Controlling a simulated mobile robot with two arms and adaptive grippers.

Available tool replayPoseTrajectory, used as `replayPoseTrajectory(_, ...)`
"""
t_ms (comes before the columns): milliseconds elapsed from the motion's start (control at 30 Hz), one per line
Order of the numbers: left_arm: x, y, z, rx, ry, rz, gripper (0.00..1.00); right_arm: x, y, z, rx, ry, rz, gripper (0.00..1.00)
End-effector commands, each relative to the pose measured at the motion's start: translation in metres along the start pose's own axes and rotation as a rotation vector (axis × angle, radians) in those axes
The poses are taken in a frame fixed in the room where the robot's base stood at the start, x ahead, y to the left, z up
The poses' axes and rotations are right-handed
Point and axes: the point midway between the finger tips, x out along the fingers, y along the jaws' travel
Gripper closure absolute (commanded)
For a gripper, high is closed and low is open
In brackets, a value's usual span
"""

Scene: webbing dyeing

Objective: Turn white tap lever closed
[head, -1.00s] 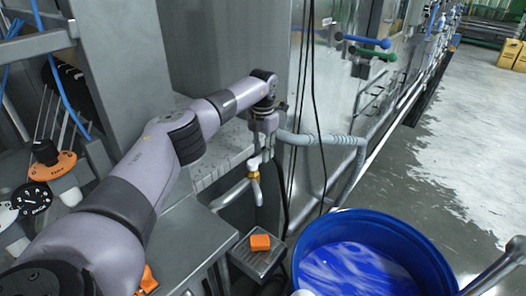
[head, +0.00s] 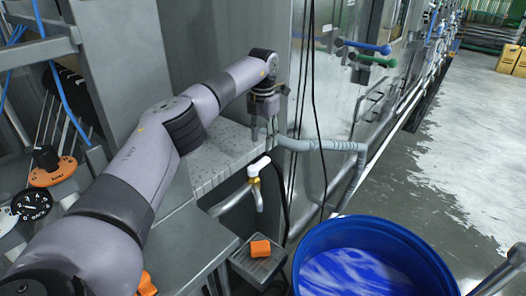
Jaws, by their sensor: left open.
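The tap (head: 256,183) has a white lever on top, a brass-coloured body and a pale spout pointing down. It stands out from the grey ledge in the middle of the head view. The white lever (head: 260,164) slants up to the right, across the line of the spout. My left gripper (head: 262,137) hangs above the lever with its fingers pointing down. It is open and empty, with a gap between it and the lever.
A blue barrel (head: 315,237) with blue-and-white contents stands at the lower right. An orange block (head: 260,249) sits on a small metal stand left of it. A grey hose (head: 310,145) and dark cables hang close right of the gripper. Floor at right is open.

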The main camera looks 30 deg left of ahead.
Motion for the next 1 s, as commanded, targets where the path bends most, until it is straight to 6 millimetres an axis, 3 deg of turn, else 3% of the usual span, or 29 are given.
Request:
replayPoseTrajectory(100,-0.024,0.0,0.001,-0.001,-0.003,0.0,0.58,0.0,0.0,0.0,0.0,0.0,0.0,0.6)
replayPoseTrajectory(300,-0.044,0.0,0.0,-0.001,-0.001,0.001,0.58,0.0,-0.001,0.0,0.0,0.0,-0.001,0.6)
replayPoseTrajectory(1000,-0.048,0.0,0.0,0.0,0.001,0.0,0.58,0.0,-0.001,-0.002,0.001,0.002,-0.001,0.6)
